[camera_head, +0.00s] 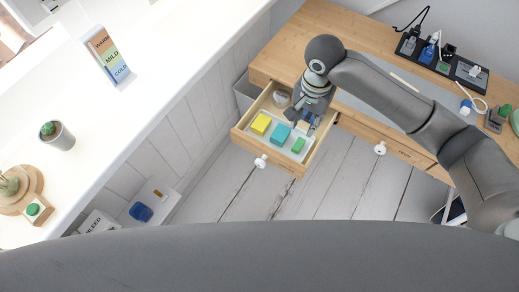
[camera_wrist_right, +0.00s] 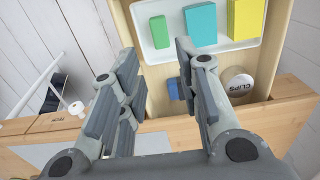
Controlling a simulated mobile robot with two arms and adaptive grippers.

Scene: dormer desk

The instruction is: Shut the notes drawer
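A wooden drawer (camera_head: 283,163) stands pulled out from the left end of the desk. Its label does not show. Its white round knob (camera_head: 261,161) is on its front. Inside, a white tray (camera_wrist_right: 155,56) holds yellow, teal and green blocks. A round box marked CLIPS (camera_wrist_right: 240,84) and a small blue item (camera_wrist_right: 175,89) lie behind the tray. My right gripper (camera_head: 306,122) is over the drawer's right side, near the green block. In the wrist view the right gripper's (camera_wrist_right: 155,62) fingers are apart with nothing held between them. My left gripper is not in view.
A second drawer, with a white knob (camera_head: 380,148), is shut to the right. The desk top (camera_head: 290,50) carries a black cable tray (camera_head: 440,57) at the back right. A white counter (camera_head: 100,130) runs along the left. The floor (camera_head: 330,190) before the drawer is clear.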

